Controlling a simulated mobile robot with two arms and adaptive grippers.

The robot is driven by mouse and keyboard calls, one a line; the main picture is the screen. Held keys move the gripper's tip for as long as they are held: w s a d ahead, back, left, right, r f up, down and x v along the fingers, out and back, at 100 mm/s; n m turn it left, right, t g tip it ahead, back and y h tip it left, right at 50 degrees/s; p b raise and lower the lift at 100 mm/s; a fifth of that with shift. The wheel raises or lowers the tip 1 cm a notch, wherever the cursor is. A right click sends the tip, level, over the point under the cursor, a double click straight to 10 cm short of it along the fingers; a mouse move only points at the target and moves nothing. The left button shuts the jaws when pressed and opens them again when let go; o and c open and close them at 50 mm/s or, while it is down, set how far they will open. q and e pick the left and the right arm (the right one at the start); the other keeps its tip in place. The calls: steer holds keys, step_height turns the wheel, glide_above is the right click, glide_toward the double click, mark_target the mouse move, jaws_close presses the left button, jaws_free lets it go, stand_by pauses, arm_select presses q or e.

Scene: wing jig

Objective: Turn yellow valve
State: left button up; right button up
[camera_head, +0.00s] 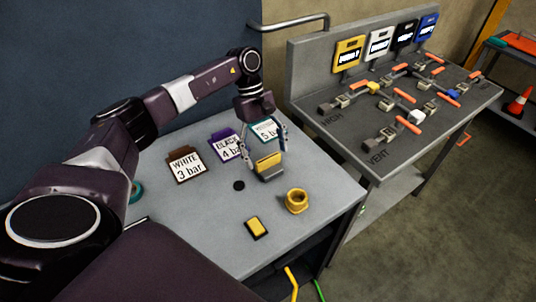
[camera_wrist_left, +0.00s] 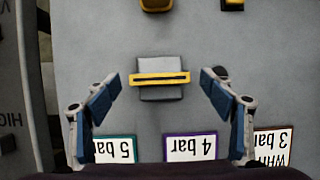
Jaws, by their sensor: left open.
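On the valve panel (camera_head: 455,92), several valves with orange handles sit along pipes. A yellow fitting (camera_head: 373,87) is on the upper-left line, with orange handles close by; I cannot tell the handle angles exactly. My left gripper (camera_head: 266,153) is open over the grey table, away from the panel. Its fingers stand on either side of a yellow upright plate on a grey base (camera_head: 268,162). In the left wrist view, the plate (camera_wrist_left: 160,78) lies between the open fingers (camera_wrist_left: 160,88), with gaps on both sides. My right gripper does not show.
The table (camera_head: 315,215) holds labelled cards, including the white 3 bar card (camera_head: 187,164), a yellow ring-shaped piece (camera_head: 297,201) and a yellow-black block (camera_head: 256,227). Yellow, white, black and blue displays (camera_head: 349,53) line the panel's back.

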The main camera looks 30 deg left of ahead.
arm_select(q)
steer(key=shift+x, duration=1.05)
steer(key=shift+c, duration=0.5)
steer(key=c, duration=1)
steer(key=shift+c, duration=0.3)
